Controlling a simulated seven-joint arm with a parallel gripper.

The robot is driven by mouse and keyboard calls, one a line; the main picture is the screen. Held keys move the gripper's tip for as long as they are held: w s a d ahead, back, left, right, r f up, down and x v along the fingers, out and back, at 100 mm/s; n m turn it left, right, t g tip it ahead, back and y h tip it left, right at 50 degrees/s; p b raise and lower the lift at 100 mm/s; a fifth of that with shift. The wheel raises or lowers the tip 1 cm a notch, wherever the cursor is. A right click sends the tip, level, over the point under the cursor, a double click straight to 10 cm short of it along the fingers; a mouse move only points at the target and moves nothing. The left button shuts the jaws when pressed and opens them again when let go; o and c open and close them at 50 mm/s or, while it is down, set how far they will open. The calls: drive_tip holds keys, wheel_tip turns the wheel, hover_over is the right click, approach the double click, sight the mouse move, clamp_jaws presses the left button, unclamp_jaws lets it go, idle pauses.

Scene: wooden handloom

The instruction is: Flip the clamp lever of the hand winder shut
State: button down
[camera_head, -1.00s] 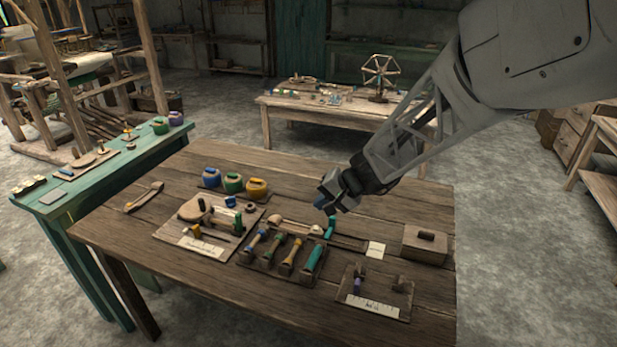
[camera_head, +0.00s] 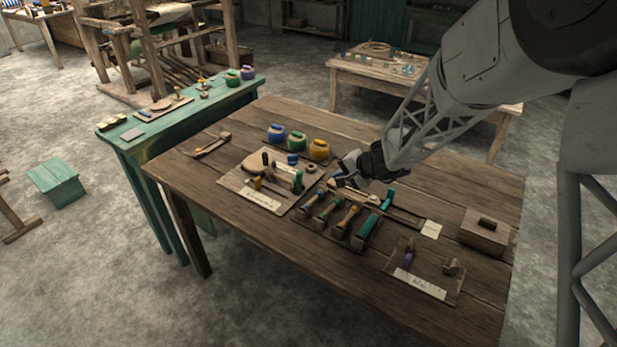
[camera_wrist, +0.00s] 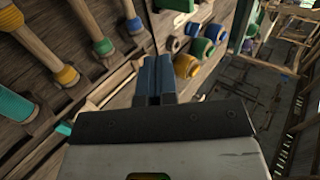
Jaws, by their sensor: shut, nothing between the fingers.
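My gripper (camera_head: 339,179) is shut and empty, above the middle of the wooden table. Its blue fingers (camera_wrist: 155,80) lie side by side in the wrist view. No part is clearly marked as the hand winder. A board (camera_head: 232,179) left of my gripper carries a round wooden disc, upright dark and green-topped pieces and a white ruled strip. A long wooden piece with an upright teal handle (camera_head: 388,198) lies just right of my gripper. Another board (camera_head: 452,292) at front right has an upright purple piece (camera_head: 409,255). I cannot tell which is the clamp lever.
A rack holds several coloured-handled tools, one of them teal (camera_head: 366,232), just in front of my gripper. Blue, green and yellow pots (camera_head: 319,150) stand behind. A lidded wooden box (camera_head: 484,235) is at right. The table's front left is bare.

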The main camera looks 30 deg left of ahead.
sight(300, 179)
drive_tip(key=x, duration=1)
drive_tip(key=shift+f, duration=0.1)
drive_tip(key=shift+a+r, duration=0.2)
drive_tip(key=shift+a, duration=1.75)
drive_tip(key=shift+a, duration=0.1)
